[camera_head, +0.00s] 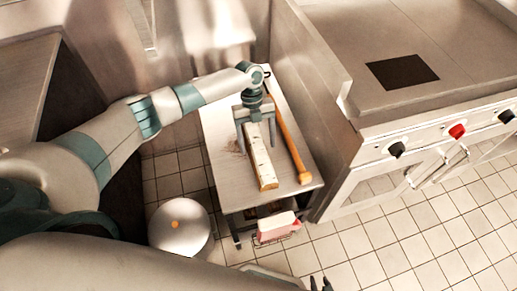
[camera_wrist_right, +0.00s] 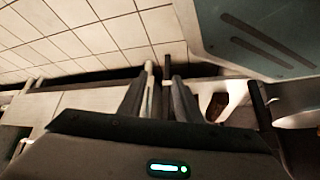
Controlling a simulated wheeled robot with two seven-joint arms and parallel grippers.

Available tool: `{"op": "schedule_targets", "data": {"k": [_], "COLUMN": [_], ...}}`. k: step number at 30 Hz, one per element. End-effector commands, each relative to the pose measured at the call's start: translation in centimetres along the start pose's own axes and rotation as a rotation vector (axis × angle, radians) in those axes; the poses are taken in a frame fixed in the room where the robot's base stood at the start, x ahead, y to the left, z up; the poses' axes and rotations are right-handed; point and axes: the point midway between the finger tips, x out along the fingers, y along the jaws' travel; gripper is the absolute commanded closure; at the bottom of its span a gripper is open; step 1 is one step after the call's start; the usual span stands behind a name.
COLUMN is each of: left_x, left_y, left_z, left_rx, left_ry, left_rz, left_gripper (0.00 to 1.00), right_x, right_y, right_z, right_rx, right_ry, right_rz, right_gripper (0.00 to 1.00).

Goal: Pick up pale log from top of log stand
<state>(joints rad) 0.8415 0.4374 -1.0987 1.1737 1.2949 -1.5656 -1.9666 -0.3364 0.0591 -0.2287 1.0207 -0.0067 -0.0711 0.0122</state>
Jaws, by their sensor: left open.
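The pale log (camera_head: 262,168), cream with a darker cut end, lies lengthwise on the steel top of the log stand (camera_head: 222,150). My left gripper (camera_head: 254,120) is over the log's far part, pointing down. Its open fingers stand on either side of the log; whether they touch it I cannot tell. My right gripper (camera_head: 320,284) shows only as two dark fingertips, apart, at the bottom edge of the head view. In the right wrist view its fingers (camera_wrist_right: 158,85) have a gap between them, with no log there.
A long orange-brown wooden handle (camera_head: 289,145) lies close beside the log on its right. A steel wall panel and a stove (camera_head: 398,150) with knobs stand to the right. A red and white item (camera_head: 278,228) is low at the stand's front. Tiled floor (camera_head: 400,235) is open in front.

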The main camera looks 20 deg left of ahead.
Motion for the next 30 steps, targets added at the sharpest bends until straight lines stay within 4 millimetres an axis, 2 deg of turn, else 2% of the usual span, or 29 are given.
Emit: {"op": "schedule_targets", "data": {"k": [3,8,20,28,30], "left_x": [1.2,1.8,1.8,1.7,1.6], "left_y": [0.0,0.0,0.0,0.0,-0.1], "left_z": [-0.1,0.0,0.0,0.0,-0.1], "left_rx": [0.001,0.001,0.001,0.001,0.002], "left_ry": [0.002,0.0,0.0,0.0,0.0], "left_rz": [0.001,0.0,0.0,0.0,-0.002], "left_gripper": [0.28,0.28,0.28,0.92,0.93], "right_x": [-0.4,-0.5,-0.4,-0.3,-0.4], "right_y": [0.4,0.8,0.6,0.4,0.4], "right_z": [1.6,2.8,2.2,1.9,1.9], "right_rx": [-0.001,-0.003,-0.002,-0.001,-0.001], "right_ry": [-0.038,-0.06,-0.05,-0.047,-0.047], "right_rz": [0.005,0.009,0.007,0.005,0.005], "right_gripper": [0.69,0.69,0.69,0.69,0.69]}}
